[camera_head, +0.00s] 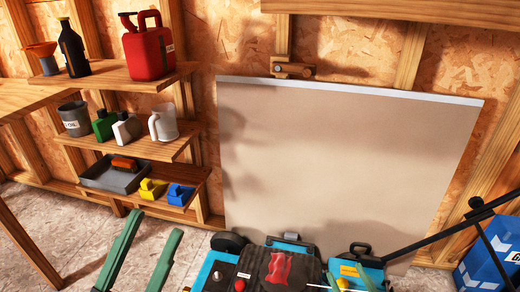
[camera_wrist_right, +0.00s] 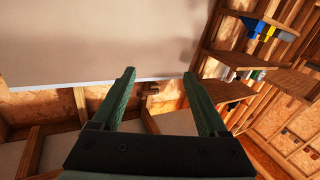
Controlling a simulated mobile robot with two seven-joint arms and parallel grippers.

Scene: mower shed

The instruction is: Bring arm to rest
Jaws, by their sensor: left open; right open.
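My left gripper (camera_head: 158,223) shows at the lower left of the head view. Its two green fingers point up in the picture, are spread apart and hold nothing. My right gripper (camera_wrist_right: 164,74) shows in the right wrist view, with its green fingers wide apart and nothing between them. Behind its fingers are the large pale board (camera_wrist_right: 90,35) and the wooden wall.
The teal mower (camera_head: 212,272), carrying a red cloth (camera_head: 279,268) on its black top, stands at the bottom centre. Wooden shelves (camera_head: 185,148) with cans and bottles stand at left. A blue box (camera_head: 497,258) is at lower right. Floor (camera_head: 70,225) shows at left.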

